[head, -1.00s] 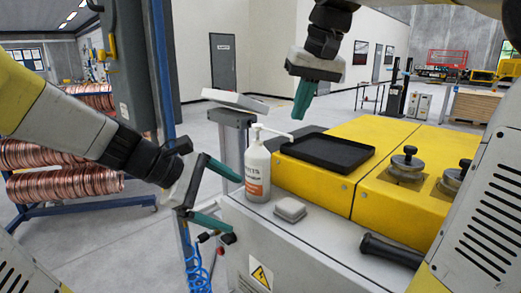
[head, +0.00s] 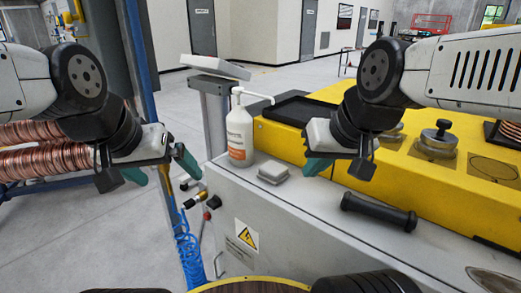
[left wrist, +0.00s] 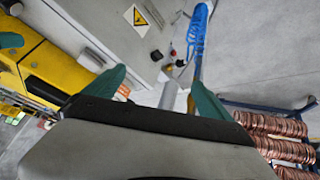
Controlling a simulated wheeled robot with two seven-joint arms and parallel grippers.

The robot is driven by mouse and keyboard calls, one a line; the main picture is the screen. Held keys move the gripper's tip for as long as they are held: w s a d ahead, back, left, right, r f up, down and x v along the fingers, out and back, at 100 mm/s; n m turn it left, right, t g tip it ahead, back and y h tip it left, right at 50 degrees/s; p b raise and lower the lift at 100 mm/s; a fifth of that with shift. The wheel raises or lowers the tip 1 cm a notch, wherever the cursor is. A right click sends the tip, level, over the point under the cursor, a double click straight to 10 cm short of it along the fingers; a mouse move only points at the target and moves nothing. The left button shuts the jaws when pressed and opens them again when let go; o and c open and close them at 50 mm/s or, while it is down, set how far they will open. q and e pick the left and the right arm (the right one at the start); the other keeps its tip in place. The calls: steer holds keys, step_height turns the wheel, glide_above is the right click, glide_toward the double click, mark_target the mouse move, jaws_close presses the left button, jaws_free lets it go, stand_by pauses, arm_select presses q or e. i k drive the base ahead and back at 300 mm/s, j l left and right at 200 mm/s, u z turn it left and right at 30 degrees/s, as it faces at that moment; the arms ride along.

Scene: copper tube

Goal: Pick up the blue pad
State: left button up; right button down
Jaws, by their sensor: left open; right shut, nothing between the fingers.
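I see no blue pad in either view. A small light-grey pad-like block (head: 273,173) lies on the grey ledge of the machine, in front of the white pump bottle (head: 239,135). My left gripper (head: 177,168) is open and empty, left of the machine and well apart from the block. Its two teal fingers also show spread in the left wrist view (left wrist: 160,92), with nothing between them. My right gripper (head: 318,166) is shut and empty, to the right of the block in the head view. Its wrist partly hides the yellow machine top.
A black tray (head: 288,109) and metal knobs (head: 437,138) sit on the yellow machine top. A black cylindrical handle (head: 378,212) lies on the ledge. A blue coiled hose (head: 188,258) hangs at the left. Copper coils (head: 45,160) stand further left.

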mark_target(272, 171)
steer(key=z, duration=2.05)
steer(key=k+u, duration=0.15)
steer(key=u, duration=1.4)
steer(key=k+j+z, duration=0.1)
steer(key=j, duration=0.35)
steer(key=k+j+z, duration=0.15)
steer(key=j, duration=0.25)
steer(key=k+j+z, duration=0.1)
steer(key=j, duration=0.35)
steer(key=k+j+z, duration=0.1)
steer(key=j, duration=0.3)
steer(key=k, duration=0.05)
